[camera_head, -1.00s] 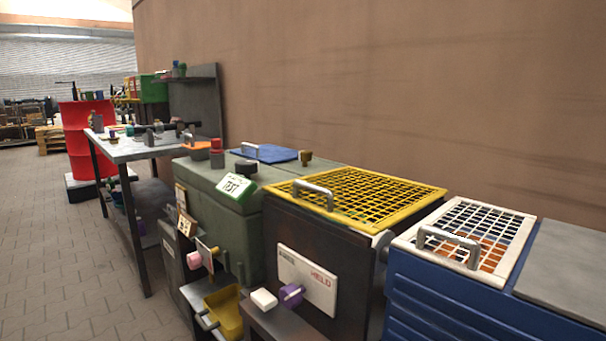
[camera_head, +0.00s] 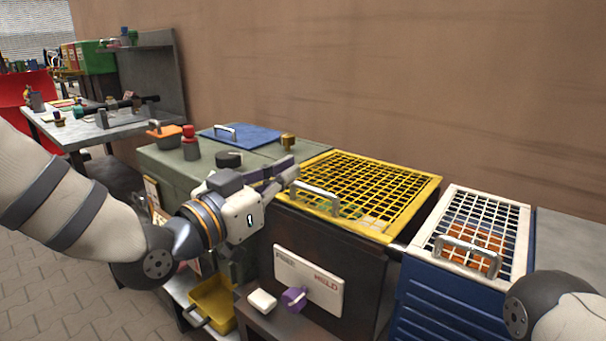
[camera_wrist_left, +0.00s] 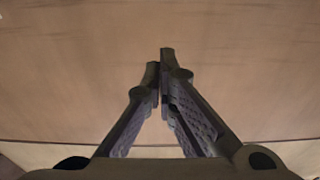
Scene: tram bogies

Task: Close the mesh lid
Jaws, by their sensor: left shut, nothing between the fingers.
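A yellow mesh lid (camera_head: 412,190) with a grey bar handle (camera_head: 315,195) lies on top of a dark box (camera_head: 325,254). It looks nearly flat; I cannot tell whether it is fully seated. A smaller white mesh lid (camera_head: 520,235) with its own handle (camera_head: 468,252) lies on the blue container to the right; orange things show through it. My left gripper (camera_head: 288,168) is shut and empty, near the left front corner of the yellow lid, just left of its handle. In the left wrist view its fingertips (camera_wrist_left: 165,62) point at the brown wall. My right gripper is out of view.
A green cabinet (camera_head: 165,160) with a blue lid (camera_head: 250,139) and knobs stands left of the yellow lid. A label board (camera_head: 308,280), purple knob (camera_head: 293,300) and yellow bin (camera_head: 212,302) are in front. The brown wall (camera_head: 380,80) closes the back.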

